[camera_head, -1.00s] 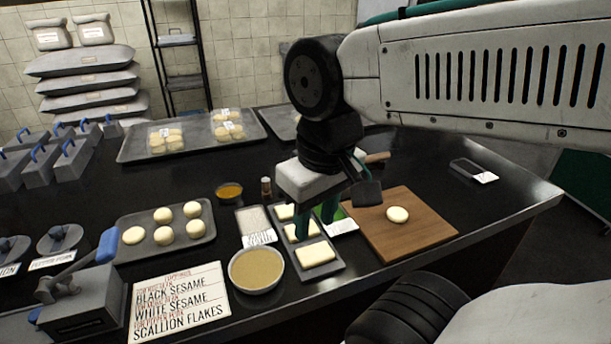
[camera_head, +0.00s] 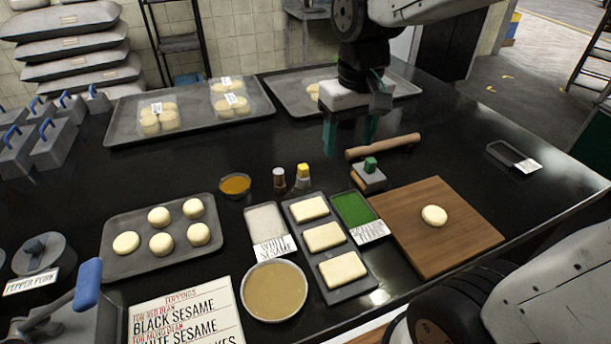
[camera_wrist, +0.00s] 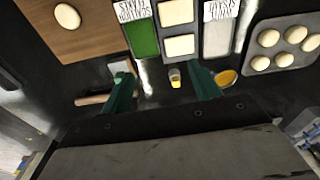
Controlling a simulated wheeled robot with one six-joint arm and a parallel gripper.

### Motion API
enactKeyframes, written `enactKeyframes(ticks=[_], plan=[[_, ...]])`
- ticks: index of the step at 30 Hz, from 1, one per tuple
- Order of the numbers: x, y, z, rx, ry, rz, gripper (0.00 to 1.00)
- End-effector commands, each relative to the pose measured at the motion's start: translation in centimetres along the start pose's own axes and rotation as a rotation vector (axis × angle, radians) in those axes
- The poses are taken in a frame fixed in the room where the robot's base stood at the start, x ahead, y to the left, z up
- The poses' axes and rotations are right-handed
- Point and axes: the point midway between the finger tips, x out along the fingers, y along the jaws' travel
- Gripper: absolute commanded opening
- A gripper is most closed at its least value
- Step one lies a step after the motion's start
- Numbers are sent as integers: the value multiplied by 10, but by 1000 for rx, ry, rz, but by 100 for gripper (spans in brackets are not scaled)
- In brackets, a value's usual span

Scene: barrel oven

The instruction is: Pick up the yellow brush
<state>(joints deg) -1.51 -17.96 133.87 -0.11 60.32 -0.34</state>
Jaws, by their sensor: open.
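A small upright item with a yellow top, which looks like the yellow brush (camera_head: 303,174), stands on the black counter behind the tray of dough slabs. In the wrist view the yellow item (camera_wrist: 175,76) shows between my finger outlines, nearer the right finger. My gripper (camera_head: 350,132) has two green fingers, spread apart and empty, above the counter behind and to the right of the item. In the wrist view my gripper (camera_wrist: 162,82) points down toward the counter. The item's lower part is small and dark, so its shape is hard to tell.
A similar item with a pale top (camera_head: 279,180) stands close on the left, beside an orange bowl (camera_head: 235,184). A rolling pin (camera_head: 383,146) and a green-knobbed block (camera_head: 369,173) lie to the right. Trays of dough (camera_head: 105,239) and toppings crowd the front.

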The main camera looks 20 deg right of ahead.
Motion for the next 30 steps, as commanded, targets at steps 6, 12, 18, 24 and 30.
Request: enactKeyframes(ticks=[6, 12, 18, 24, 30], plan=[[54, -7, -85, -20, -40, -2, 62], [108, -12, -140, -33, -58, -3, 62], [140, -16, -164, -40, -66, -3, 62], [160, -16, -166, -41, -68, -3, 62], [183, -16, -161, -41, -69, -3, 62]])
